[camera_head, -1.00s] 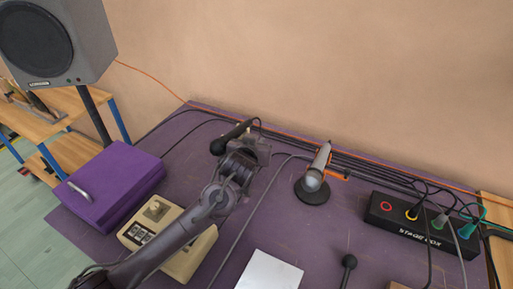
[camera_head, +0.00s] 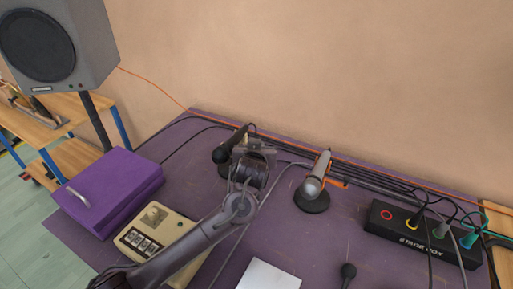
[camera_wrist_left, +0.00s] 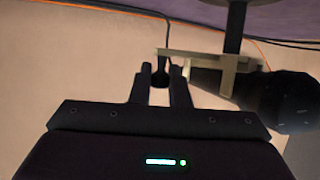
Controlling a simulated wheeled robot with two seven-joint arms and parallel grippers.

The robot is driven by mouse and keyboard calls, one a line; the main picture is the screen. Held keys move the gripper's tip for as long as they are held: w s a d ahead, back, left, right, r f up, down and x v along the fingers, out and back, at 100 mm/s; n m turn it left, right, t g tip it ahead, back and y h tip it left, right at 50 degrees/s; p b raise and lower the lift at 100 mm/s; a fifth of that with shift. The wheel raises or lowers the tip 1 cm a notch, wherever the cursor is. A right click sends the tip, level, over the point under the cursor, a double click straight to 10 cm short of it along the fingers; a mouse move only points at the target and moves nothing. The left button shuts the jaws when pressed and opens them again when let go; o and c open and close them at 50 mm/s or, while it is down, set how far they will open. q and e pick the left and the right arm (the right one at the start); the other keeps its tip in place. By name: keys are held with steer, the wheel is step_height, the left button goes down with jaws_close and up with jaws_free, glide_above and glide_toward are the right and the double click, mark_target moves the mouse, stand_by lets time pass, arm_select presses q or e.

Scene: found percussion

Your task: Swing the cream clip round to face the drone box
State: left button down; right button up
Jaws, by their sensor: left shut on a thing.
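A black microphone (camera_head: 230,145) sits near the back edge of the table, its head toward the front left. In the left wrist view, a cream clip (camera_wrist_left: 226,66) holds it on a dark stand pole (camera_wrist_left: 235,28). The microphone's head (camera_wrist_left: 285,100) is right of the clip. My left gripper (camera_wrist_left: 163,76) is shut around its dark tail end, left of the clip. In the head view, this gripper (camera_head: 250,142) hides the clip. A cream box (camera_head: 150,228) with switches and a purple box (camera_head: 110,190) with a handle stand front left; I cannot tell which is the drone box. My right gripper is not in view.
A silver microphone (camera_head: 317,178) on a round base stands to the right. The black stage box (camera_head: 420,235) with cables is farther right. A white sheet (camera_head: 268,274) and a small black-headed object (camera_head: 348,271) lie in front. Cables run along the back edge.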

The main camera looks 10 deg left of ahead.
arm_select(q)
steer(key=c, duration=1.4)
jaws_free()
steer(key=shift+o, duration=0.2)
steer(key=v, duration=0.7)
steer(key=shift+s+r, duration=0.15)
steer(key=shift+s, duration=0.2)
